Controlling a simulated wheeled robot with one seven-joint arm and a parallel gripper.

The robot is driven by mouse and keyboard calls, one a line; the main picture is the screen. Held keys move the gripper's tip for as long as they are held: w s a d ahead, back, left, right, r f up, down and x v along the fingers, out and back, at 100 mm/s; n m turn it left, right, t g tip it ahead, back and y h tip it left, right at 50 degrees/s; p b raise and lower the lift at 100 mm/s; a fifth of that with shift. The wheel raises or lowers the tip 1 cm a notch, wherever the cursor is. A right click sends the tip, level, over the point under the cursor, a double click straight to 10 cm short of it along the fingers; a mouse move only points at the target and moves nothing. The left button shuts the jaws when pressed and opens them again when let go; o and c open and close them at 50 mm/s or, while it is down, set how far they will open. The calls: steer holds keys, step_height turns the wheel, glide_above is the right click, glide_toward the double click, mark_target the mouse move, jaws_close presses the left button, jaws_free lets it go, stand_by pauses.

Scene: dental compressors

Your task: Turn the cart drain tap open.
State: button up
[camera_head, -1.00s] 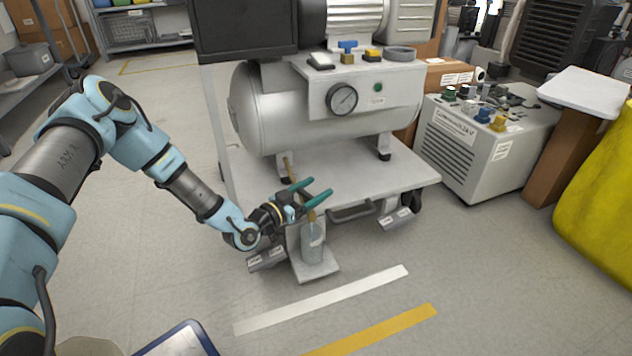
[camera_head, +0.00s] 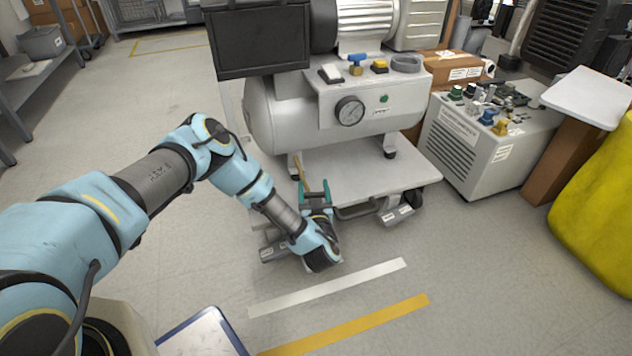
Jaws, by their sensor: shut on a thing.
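The compressor cart (camera_head: 365,172) has a pale deck carrying a silver tank (camera_head: 285,118). My gripper (camera_head: 313,190) is at the cart's front edge, just below and right of that piece. Its two teal fingers point away from me, toward the cart, and are shut on a small part, seemingly the drain tap. The tap between the fingers is too small and covered to make out its angle. My wrist hides the bottle and its stand below.
A grey cabinet unit (camera_head: 475,145) stands to the right, a yellow bulky object (camera_head: 597,205) farther right. White (camera_head: 330,287) and yellow (camera_head: 345,325) floor strips lie on clear floor in front.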

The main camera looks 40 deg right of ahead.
mark_target(315, 195)
steer(key=shift+w+a+n+t+y+p, duration=0.25)
steer(key=shift+n+t+y, duration=0.35)
steer(key=shift+y, duration=0.4)
steer(key=shift+a+n+t+y+p, duration=0.1)
steer(key=shift+n+t+y+p, duration=0.25)
steer(key=shift+n+y, duration=0.55)
steer(key=o, duration=1.3)
steer(key=p+v, duration=0.7)
steer(key=v, duration=0.2)
steer(key=shift+s+r, duration=0.2)
steer(key=shift+s, duration=0.05)
steer(key=shift+s+a+f+p, duration=0.15)
steer(key=shift+s+a+p, duration=0.15)
steer(key=shift+s, duration=0.3)
